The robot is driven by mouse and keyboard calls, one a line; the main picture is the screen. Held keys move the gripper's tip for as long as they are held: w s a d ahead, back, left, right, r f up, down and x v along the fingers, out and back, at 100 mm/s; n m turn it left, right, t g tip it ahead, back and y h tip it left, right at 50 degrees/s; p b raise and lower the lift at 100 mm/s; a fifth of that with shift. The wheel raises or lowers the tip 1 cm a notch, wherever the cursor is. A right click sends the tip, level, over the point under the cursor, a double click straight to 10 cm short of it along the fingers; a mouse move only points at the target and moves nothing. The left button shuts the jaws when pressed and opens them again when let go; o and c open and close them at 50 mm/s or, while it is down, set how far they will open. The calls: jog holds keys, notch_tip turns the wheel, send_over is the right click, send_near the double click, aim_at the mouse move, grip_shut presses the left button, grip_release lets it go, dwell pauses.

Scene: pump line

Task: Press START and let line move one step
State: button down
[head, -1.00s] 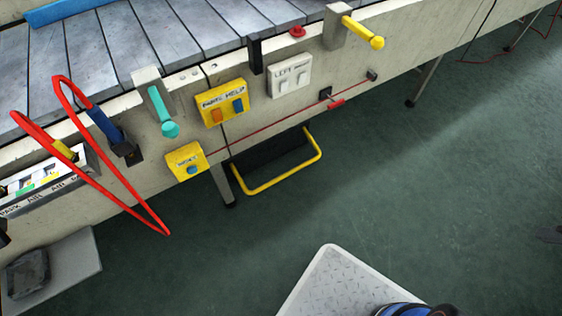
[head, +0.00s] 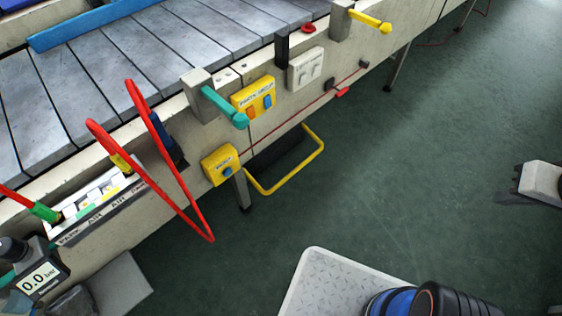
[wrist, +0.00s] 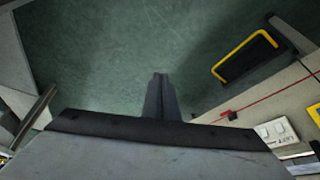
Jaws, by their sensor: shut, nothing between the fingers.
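No button that I can read as START shows. The conveyor line (head: 110,55) runs along the upper left, with grey slats. On its side are a yellow box (head: 240,98) with an orange and a blue button, a white box (head: 291,76) with two pale switches, and a lower yellow box (head: 209,172) with one blue button. My gripper (wrist: 158,80) shows in the wrist view, shut and empty, pointing over open green floor. The white box (wrist: 262,131) and line side are right of it there, apart from it.
A teal lever (head: 222,105), a yellow lever (head: 368,20) and red hose loops (head: 185,215) stick out from the line. A yellow-framed step (head: 290,188) sits below. A gauge (head: 38,278) reads 0.0. Green floor (head: 420,150) is open to the right.

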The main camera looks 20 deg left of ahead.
jog(key=shift+w, duration=0.15)
jog(key=w+a+f+n+t+y, duration=0.1)
jog(key=w+a+f+n, duration=0.15)
jog(key=w+a, duration=0.45)
jog(key=w+a+f+n, duration=0.2)
jog(key=w+f, duration=0.1)
jog(key=w, duration=0.8)
jog(key=w+a+f+n+t+y, duration=0.1)
jog(key=w+a+f+n, duration=0.1)
jog(key=w+a, duration=0.5)
jog(key=w+a+f+n+y, duration=0.1)
jog(key=w+a+f+n, duration=0.2)
jog(key=w+a+f, duration=0.4)
jog(key=w+a+f+n+t+y, duration=0.1)
jog(key=w+a+f+n+y, duration=0.1)
jog(key=a+f, duration=0.7)
jog(key=w+a+f+n+y, duration=0.1)
jog(key=w+a+f+n, duration=0.15)
jog(key=a+f, duration=0.6)
jog(key=s+a+f+n+y, duration=0.1)
jog(key=s+a+f+n, duration=0.1)
jog(key=s+a+f, duration=0.2)
jog(key=s+a+f+n+y, duration=0.2)
jog(key=s+a+f, duration=0.2)
jog(key=a+f, duration=0.4)
notch_tip(320, 180, down, 5)
jog(key=shift+s+a+f, duration=0.1)
jog(key=shift+s+a, duration=0.1)
